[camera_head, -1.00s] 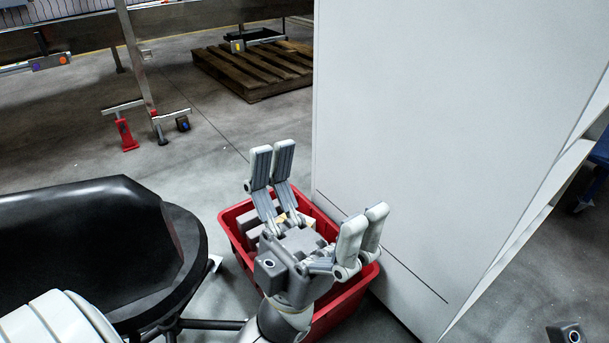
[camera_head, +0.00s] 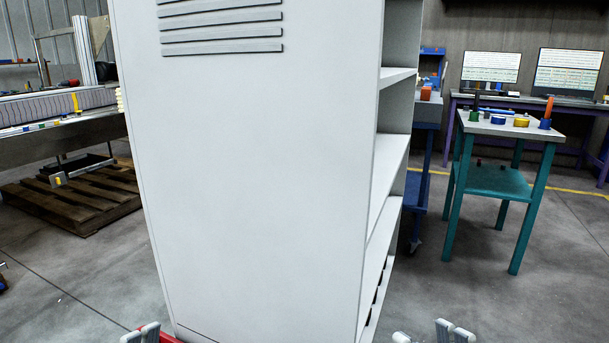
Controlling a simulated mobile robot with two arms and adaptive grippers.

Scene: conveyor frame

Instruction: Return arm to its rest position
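Only the grey fingertips of my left gripper (camera_head: 140,334) show at the bottom left edge, beside the white cabinet. Its palm and arm are below the picture, and its opening cannot be judged. The fingertips of my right gripper (camera_head: 430,335) show at the bottom edge, right of the cabinet. They stand apart with a gap between them and nothing visible in it. The rest of the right arm is out of view.
A tall white cabinet (camera_head: 250,200) with open shelves on its right side fills the centre. A sliver of red bin (camera_head: 168,339) shows at its lower left. A wooden pallet (camera_head: 75,205) lies left. A teal table (camera_head: 505,180) stands right. Floor between cabinet and table is clear.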

